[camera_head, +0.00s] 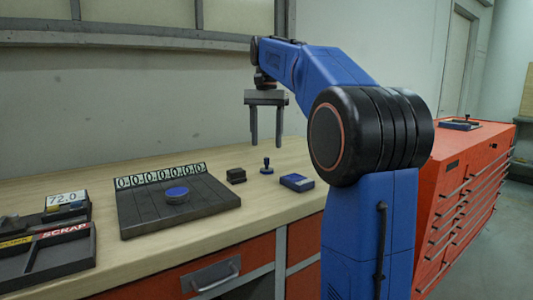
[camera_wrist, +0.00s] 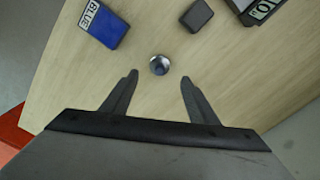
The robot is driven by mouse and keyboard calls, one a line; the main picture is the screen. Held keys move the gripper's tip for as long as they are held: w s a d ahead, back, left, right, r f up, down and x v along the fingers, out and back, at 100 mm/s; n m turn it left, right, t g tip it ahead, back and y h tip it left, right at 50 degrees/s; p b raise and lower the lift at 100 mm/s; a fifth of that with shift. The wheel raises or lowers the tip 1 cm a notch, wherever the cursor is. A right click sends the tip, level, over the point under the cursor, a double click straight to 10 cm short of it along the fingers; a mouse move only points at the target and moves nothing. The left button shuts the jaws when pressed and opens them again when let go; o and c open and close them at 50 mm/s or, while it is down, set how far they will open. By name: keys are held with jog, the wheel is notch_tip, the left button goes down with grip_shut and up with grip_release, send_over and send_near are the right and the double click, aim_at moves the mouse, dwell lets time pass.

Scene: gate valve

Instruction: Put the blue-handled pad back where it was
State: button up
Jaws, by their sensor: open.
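In the wrist view the pad (camera_wrist: 159,65) shows from above as a round, shiny dark shape. My gripper (camera_head: 266,144) is open and empty, pointing down above the pad. In the wrist view the gripper's fingertips (camera_wrist: 159,77) lie on either side of the pad, apart from it. A blue box (camera_head: 297,182) lies right of the pad; its label reads BLUE in the wrist view (camera_wrist: 104,22).
A small dark block (camera_head: 236,175) sits left of the pad. A dark board (camera_head: 135,213) with a row of zeros carries a blue disc (camera_head: 177,195). A SCRAP tray (camera_head: 50,255) is at far left. A red cabinet (camera_head: 445,175) holds a dark tray (camera_head: 461,125).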

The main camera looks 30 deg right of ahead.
aim_at(267, 158)
jog(key=shift+r, duration=2)
